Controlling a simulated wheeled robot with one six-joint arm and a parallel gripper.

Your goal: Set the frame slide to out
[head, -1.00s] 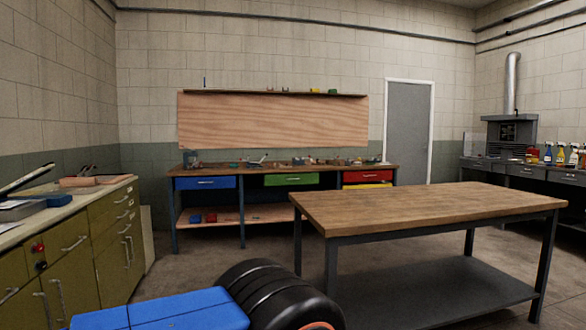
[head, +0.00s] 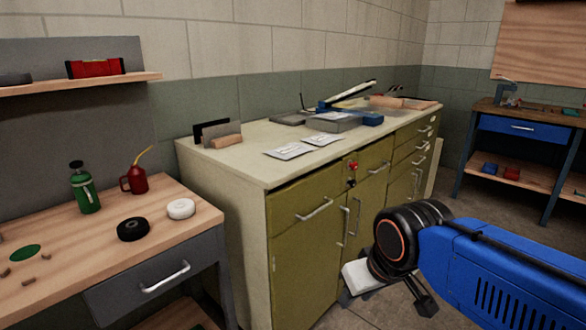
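I cannot pick out a part that is clearly the frame slide. On the green cabinet's top (head: 230,160) stands a grey flat device (head: 335,122) with a blue base and a raised, tilted arm or lid; its details are too small to tell. A red knob (head: 353,166) and a black knob (head: 351,183) sit on the cabinet's front. My gripper (head: 388,290) hangs at the end of my blue arm, low in front of the cabinet and apart from it. A pale block and a dark finger-like part show there; its opening is unclear.
Two white sheets or packets (head: 289,151) lie on the cabinet top. The left wooden bench (head: 70,255) holds a green bottle (head: 84,188), a red oil can (head: 136,178), black tape (head: 133,229) and white tape (head: 181,208). A blue-drawer bench (head: 521,127) stands at right. Some floor is clear.

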